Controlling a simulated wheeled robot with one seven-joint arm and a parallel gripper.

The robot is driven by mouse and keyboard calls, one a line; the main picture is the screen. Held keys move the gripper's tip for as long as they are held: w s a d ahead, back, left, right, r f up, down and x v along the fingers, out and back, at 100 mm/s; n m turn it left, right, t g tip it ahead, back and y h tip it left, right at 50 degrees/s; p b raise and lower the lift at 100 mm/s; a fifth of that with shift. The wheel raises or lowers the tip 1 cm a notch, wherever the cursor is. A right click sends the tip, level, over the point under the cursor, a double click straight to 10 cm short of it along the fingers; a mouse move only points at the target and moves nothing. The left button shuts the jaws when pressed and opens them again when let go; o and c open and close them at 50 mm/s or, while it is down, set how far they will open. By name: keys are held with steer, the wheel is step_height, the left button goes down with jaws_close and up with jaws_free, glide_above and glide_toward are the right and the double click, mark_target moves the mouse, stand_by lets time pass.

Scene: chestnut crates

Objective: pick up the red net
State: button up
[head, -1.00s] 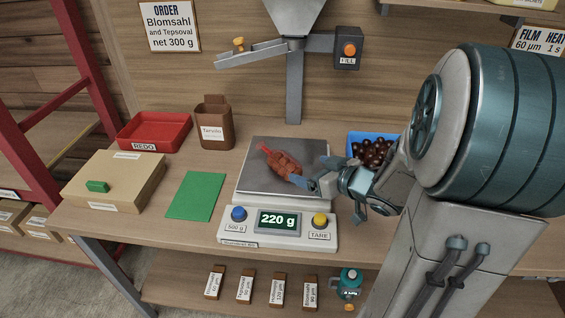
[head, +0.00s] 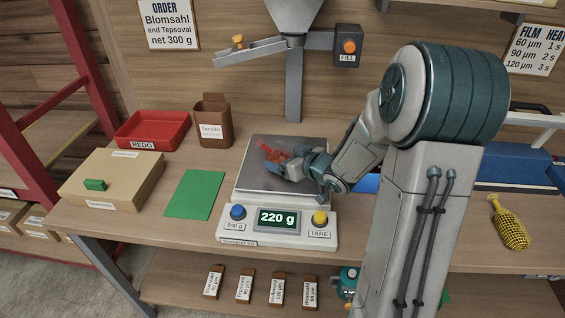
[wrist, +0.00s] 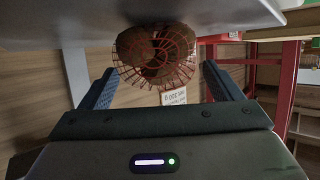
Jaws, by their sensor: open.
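The red net (head: 274,152) lies on the grey plate of the scale (head: 252,179), and the display reads 220 g. In the wrist view the red net (wrist: 155,57) shows its mesh around brown chestnuts, between and just beyond my fingers. My gripper (head: 287,163) is at the right end of the net, over the plate, and hides part of it. In the wrist view my gripper (wrist: 160,85) is open, one finger on each side of the net, with gaps visible. Whether a finger touches the net cannot be told.
A blue button (head: 238,212) and yellow TARE button (head: 320,217) sit on the scale's front. A green sheet (head: 194,194), a brown holder (head: 214,125) and a red REDO tray (head: 155,129) stand left. The filler chute (head: 250,52) hangs above. A yellow net (head: 509,225) lies far right.

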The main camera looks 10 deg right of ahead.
steer(key=c, duration=1.3)
